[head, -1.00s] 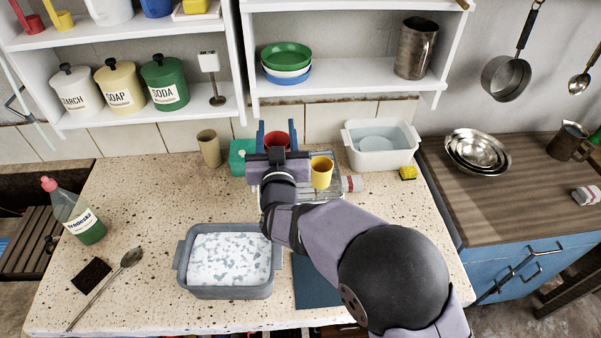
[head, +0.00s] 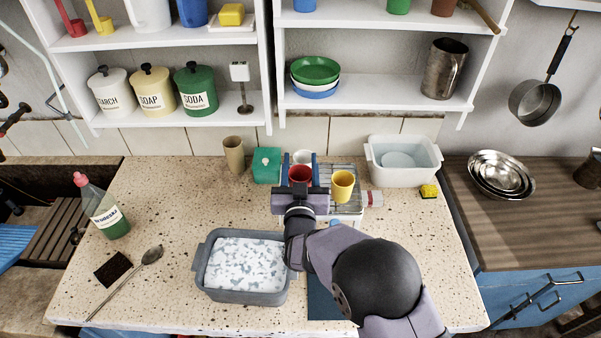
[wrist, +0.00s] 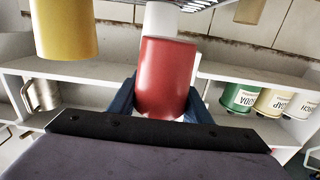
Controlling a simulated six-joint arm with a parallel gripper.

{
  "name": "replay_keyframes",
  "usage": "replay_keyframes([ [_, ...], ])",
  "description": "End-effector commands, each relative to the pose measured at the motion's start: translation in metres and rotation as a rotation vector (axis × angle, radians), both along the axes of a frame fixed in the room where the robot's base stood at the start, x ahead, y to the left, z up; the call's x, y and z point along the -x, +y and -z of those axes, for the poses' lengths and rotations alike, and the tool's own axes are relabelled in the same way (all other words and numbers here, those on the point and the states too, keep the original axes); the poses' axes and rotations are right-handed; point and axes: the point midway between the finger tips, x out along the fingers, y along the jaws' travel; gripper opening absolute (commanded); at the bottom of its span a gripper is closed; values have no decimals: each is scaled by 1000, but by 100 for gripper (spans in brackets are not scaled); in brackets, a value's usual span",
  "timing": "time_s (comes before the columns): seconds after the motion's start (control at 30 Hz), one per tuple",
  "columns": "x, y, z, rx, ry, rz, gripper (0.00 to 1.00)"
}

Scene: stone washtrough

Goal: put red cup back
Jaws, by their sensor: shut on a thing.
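My gripper (head: 301,168) is shut on the red cup (head: 300,177), one blue finger on each side. The red cup also fills the middle of the wrist view (wrist: 165,78). A wire rack (head: 350,172) stands at the back of the counter. The yellow cup (head: 342,186) is on it, just right of the red cup, and shows at the upper left of the wrist view (wrist: 64,28). A white cup (head: 302,157) is behind the red cup, partly hidden. The red cup's base is hidden in the head view; I cannot tell whether it touches the rack.
A green box (head: 266,166) and a tan cup (head: 234,155) stand left of the rack. A white tub (head: 403,171) and yellow sponge (head: 428,191) are to the right. A grey basin of suds (head: 240,297) is in front. Shelves (head: 375,103) hang above the back.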

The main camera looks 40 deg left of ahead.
Motion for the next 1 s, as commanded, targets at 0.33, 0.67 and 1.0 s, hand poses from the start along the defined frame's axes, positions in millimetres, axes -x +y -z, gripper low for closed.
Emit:
replay_keyframes([
  [0.33,0,0,34,1,0,0,17],
  [0.67,0,0,38,-1,-1,0,17],
  [1.0,0,0,41,1,0,0,63],
])
